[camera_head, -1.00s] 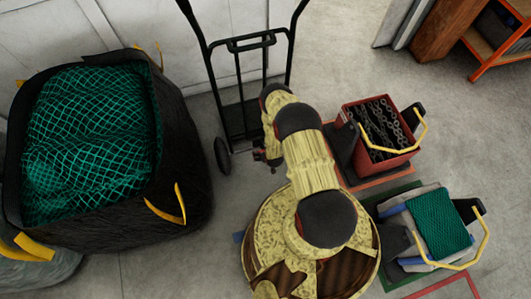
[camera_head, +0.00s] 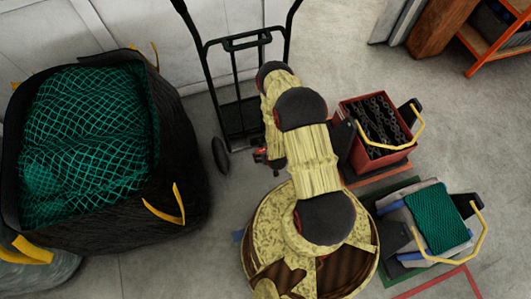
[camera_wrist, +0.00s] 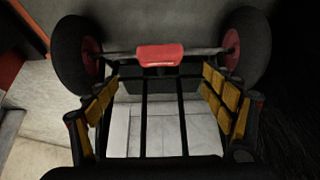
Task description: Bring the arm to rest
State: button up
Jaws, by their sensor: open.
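My arm (camera_head: 306,160), in pale yellow sleeves with dark joints, rises from my round base and reaches away toward the hand truck. In the head view my gripper is mostly hidden behind the arm; only a small dark and red part shows left of it. In the wrist view my gripper (camera_wrist: 158,82) is open, its yellow-padded fingers wide apart with nothing between them. Beyond the fingers the hand truck shows with its two wheels and a red piece on the axle. I see no contact with it.
The black hand truck (camera_head: 238,112) stands by the pale wall. A large black bag (camera_head: 180,150) of green net (camera_head: 85,135) stands at left. A red crate (camera_head: 388,151) of chains and a grey crate (camera_head: 395,213) with green net stand at right.

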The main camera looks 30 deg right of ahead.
jog(key=shift+s+r, duration=0.25)
jog(key=shift+r, duration=0.1)
dwell(0.4)
jog(key=s+a+r+g+y, duration=0.1)
jog(key=s+a+g, duration=0.15)
jog(key=s, duration=0.45)
jog(key=s+a+g+y, duration=0.1)
jog(key=s+a+g, duration=0.1)
jog(key=s+g, duration=0.35)
jog(key=w+a+r+g, duration=0.1)
jog(key=w+r, duration=0.1)
jog(key=r, duration=1.7)
jog(key=w+a+r, duration=0.1)
jog(key=r, duration=1.8)
jog(key=s+a+r+n+t, duration=0.1)
jog(key=s+a+r+t, duration=0.1)
jog(key=r, duration=1)
jog(key=s+a+r+n+t, duration=0.1)
jog(key=s+a+r+t, duration=0.1)
jog(key=r, duration=1)
jog(key=s+a+r+n+t, duration=0.1)
jog(key=a+r+t, duration=0.3)
jog(key=r, duration=0.8)
jog(key=shift+s, duration=0.8)
